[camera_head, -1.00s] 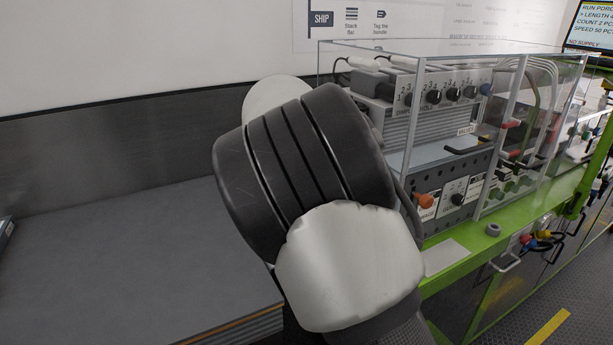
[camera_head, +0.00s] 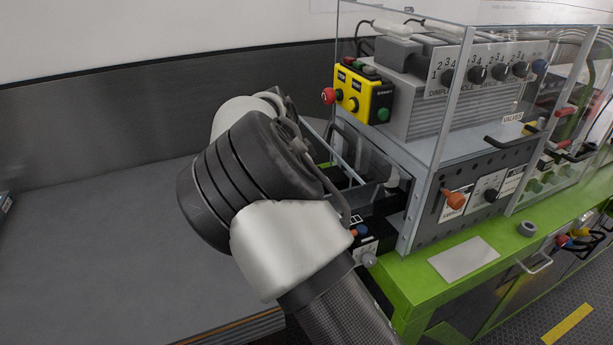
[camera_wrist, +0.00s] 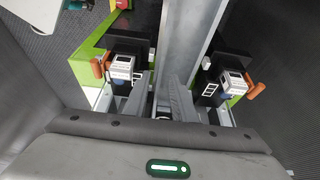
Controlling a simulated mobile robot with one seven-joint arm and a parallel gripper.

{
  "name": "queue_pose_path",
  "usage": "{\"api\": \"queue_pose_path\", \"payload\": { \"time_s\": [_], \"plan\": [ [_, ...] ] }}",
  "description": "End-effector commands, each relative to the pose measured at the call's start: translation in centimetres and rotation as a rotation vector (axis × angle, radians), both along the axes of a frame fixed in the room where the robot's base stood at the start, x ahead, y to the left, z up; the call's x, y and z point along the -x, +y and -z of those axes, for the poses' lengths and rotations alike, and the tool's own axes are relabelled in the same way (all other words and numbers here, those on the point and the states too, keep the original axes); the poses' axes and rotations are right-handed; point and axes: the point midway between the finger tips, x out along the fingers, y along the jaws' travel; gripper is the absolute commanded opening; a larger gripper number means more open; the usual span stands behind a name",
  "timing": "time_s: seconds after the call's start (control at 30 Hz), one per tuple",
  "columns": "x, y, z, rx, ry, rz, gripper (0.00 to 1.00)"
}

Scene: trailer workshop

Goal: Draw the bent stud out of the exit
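In the wrist view, a long grey metal stud (camera_wrist: 184,42) runs from the top of the picture down to my gripper (camera_wrist: 160,85). My two dark fingers lie close to either side of its near end, with a narrow gap between them. I cannot tell whether they press on it. Any bend in the stud is not clear. In the head view my arm hides the gripper, and the exit area (camera_head: 372,195) at the machine's left end is partly behind my arm.
Black brackets with orange knobs flank the stud on the left (camera_wrist: 120,65) and right (camera_wrist: 230,75). A clear-walled machine (camera_head: 440,130) with a yellow control box (camera_head: 363,93) stands on a green bench (camera_head: 410,285). A flat grey stack (camera_head: 90,250) is at left.

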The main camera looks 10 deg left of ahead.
Motion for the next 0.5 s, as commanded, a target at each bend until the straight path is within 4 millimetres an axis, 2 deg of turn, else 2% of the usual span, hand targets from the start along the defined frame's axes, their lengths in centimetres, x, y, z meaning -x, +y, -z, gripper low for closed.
{"api": "queue_pose_path", "payload": {
  "time_s": [0.3,0.5],
  "plan": [
    [-1.5,-2.1,5.9,0.003,0.003,0.001,0.24],
    [-2.2,-3.0,8.8,0.002,0.001,0.000,0.24]
  ]
}}
